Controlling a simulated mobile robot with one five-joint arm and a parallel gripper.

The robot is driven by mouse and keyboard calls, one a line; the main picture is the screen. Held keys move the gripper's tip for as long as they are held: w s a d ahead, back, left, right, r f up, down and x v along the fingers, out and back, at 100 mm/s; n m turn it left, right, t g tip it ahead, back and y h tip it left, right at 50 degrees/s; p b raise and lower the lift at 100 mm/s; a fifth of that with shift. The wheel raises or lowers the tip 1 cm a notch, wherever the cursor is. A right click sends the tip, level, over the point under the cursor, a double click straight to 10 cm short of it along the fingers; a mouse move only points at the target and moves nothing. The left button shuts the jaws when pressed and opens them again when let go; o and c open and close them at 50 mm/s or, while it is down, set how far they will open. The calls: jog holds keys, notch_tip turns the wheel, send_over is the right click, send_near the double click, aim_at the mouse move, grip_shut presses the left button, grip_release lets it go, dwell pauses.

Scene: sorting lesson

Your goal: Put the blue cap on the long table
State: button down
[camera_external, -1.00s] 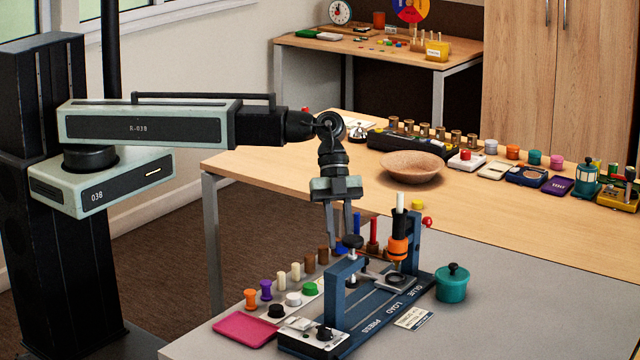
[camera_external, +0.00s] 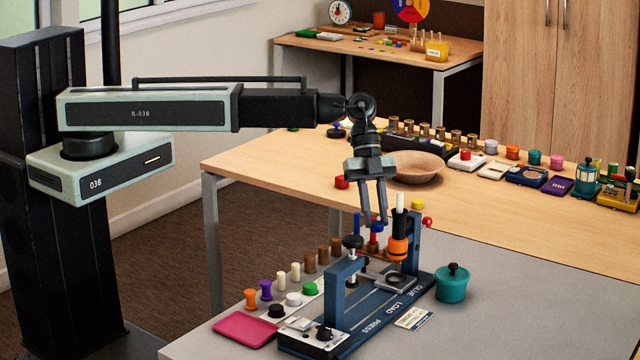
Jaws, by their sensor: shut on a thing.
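My gripper (camera_external: 376,222) hangs down from the arm. It is shut on the blue cap (camera_external: 376,227), a small blue piece between its fingertips. In the picture it overlaps the pegs behind the press; its exact height is hard to tell. The long table (camera_external: 270,160) is the wooden-topped one behind the grey worktop, running from the middle to the right edge.
The blue press (camera_external: 345,290) stands on the grey worktop, with a row of coloured caps and pegs beside it. A teal pot (camera_external: 451,283) is to its right.

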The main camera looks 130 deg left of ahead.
jog(key=s+a+n+y, duration=0.1)
jog(key=s+a+n, duration=0.1)
jog(key=a+n, duration=0.1)
jog(key=s+a+f+n+t+y+b, duration=0.1)
jog(key=s+a+n+y, duration=0.1)
jog(key=a+n, duration=0.1)
jog(key=s+a+n+y, duration=0.1)
jog(key=s+a+n, duration=0.1)
jog(key=a+n, duration=0.1)
jog(key=shift+a+f+t+y+b, duration=0.15)
jog(key=shift+a+f+t+b, duration=0.05)
jog(key=shift+a, duration=0.25)
jog(key=shift+a+f+t+y+b, duration=0.15)
jog(key=shift+a+t, duration=0.05)
jog(key=shift+a, duration=0.25)
jog(key=s+a+f+n+g+y+b, duration=0.1)
jog(key=s+a+n+g+y, duration=0.3)
jog(key=s+n, duration=0.75)
jog(key=s+a+n+g+y, duration=0.2)
jog(key=s+a+n+g, duration=0.25)
jog(key=s+n, duration=0.7)
jog(key=shift+m+g, duration=0.4)
jog(key=shift+g, duration=0.05)
jog(key=w+a, duration=0.3)
jog(key=w+a+f+b, duration=0.1)
jog(key=w+a, duration=0.6)
jog(key=a, duration=0.1)
jog(key=shift+w+f+b, duration=0.25)
jog(key=shift+f+b, duration=0.1)
jog(key=shift+f, duration=0.05)
